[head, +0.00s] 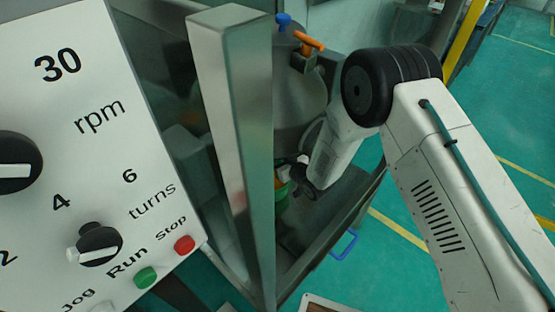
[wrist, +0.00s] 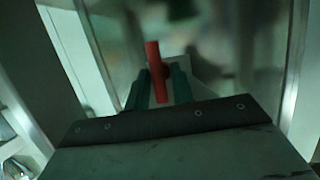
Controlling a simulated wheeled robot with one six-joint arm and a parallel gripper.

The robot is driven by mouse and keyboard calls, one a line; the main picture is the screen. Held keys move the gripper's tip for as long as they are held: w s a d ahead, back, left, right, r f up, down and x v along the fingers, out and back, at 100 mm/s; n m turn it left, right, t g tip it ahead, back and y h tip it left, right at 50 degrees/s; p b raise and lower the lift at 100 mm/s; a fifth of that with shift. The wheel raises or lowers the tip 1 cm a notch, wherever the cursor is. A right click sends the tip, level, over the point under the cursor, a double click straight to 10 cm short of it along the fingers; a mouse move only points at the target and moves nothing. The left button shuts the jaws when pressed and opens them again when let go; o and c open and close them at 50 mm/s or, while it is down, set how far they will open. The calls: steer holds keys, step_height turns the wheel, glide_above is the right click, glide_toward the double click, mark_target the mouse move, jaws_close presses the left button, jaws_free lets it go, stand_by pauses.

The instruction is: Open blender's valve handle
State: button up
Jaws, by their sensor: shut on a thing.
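A red bar-shaped handle (wrist: 154,72) stands upright in the middle of the wrist view. My gripper (wrist: 160,85) has its two dark green fingers on either side of it and is shut on it. The handle's top end leans slightly left and reaches above the fingertips. In the head view my arm reaches down behind a steel post, and the gripper end is small and partly hidden there. The blender's grey vessel (head: 300,95) shows behind the post. An orange handle (head: 309,40) and a blue knob (head: 284,20) are on its upper part.
A control panel (head: 95,150) with dials and buttons fills the left of the head view. The steel post (head: 235,110) stands close between it and my arm. A frame rail (head: 335,225) runs below the arm. Green floor to the right is open.

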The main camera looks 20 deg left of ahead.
steer(key=shift+w+d+r, duration=0.1)
steer(key=shift+w+r, duration=0.15)
steer(key=shift+w, duration=0.25)
steer(key=o, duration=0.8)
steer(key=shift+d, duration=0.1)
steer(key=shift+s+f, duration=0.2)
steer(key=shift+s, duration=0.05)
steer(key=v, duration=0.7)
steer(key=shift+s+d, duration=0.2)
